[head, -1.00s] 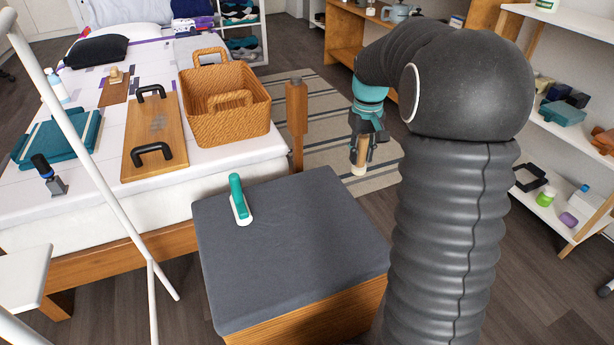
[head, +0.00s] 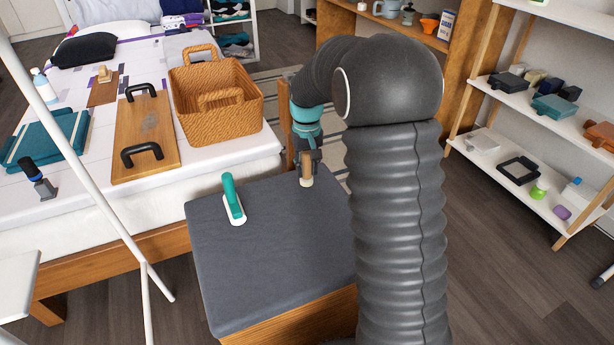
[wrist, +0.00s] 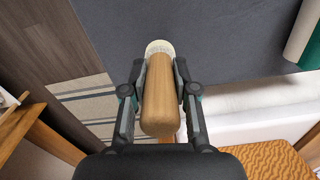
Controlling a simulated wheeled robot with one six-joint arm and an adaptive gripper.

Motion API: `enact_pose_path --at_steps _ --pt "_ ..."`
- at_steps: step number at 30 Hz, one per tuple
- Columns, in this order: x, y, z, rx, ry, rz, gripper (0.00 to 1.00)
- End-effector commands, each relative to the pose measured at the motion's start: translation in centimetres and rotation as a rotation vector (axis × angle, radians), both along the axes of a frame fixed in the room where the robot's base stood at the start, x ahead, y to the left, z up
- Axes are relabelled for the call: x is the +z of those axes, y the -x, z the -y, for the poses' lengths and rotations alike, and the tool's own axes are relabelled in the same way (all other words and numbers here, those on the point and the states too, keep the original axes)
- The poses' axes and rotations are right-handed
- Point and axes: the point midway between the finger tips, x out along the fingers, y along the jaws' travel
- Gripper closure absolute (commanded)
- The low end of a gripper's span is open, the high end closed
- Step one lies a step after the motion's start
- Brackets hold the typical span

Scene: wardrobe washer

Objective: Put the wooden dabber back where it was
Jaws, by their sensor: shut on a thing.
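My gripper (head: 306,163) is shut on the wooden dabber (wrist: 160,100), a light wooden cylinder with a pale round end. In the head view the dabber (head: 306,178) hangs pale end down at the back right part of the grey-topped bench (head: 265,270). I cannot tell whether its end touches the bench top. In the wrist view the pale end (wrist: 160,47) shows against the grey top, and the fingers grip the wood from both sides. Part of the wrist and arm hides the area right of the dabber.
The bed holds a wicker basket (head: 217,118), a wooden board with black handles (head: 145,150) and a teal folded item (head: 45,140). The bench top's middle and front are clear. Shelves (head: 545,130) stand at right.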

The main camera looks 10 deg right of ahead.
Motion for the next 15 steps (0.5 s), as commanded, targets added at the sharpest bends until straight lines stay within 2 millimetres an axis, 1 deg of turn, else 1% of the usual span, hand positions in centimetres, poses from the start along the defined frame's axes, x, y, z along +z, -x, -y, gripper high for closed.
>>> enact_pose_path --at_steps 3,7,9,15 --pt "-1.6 0.1 0.0 0.0 0.0 -0.003 1.0" --pt "-3.3 0.1 0.0 0.0 0.0 -0.003 1.0" --pt "-3.6 0.0 0.0 0.0 0.0 -0.001 1.0" --pt "-3.5 0.0 0.0 0.0 0.0 0.0 1.0"
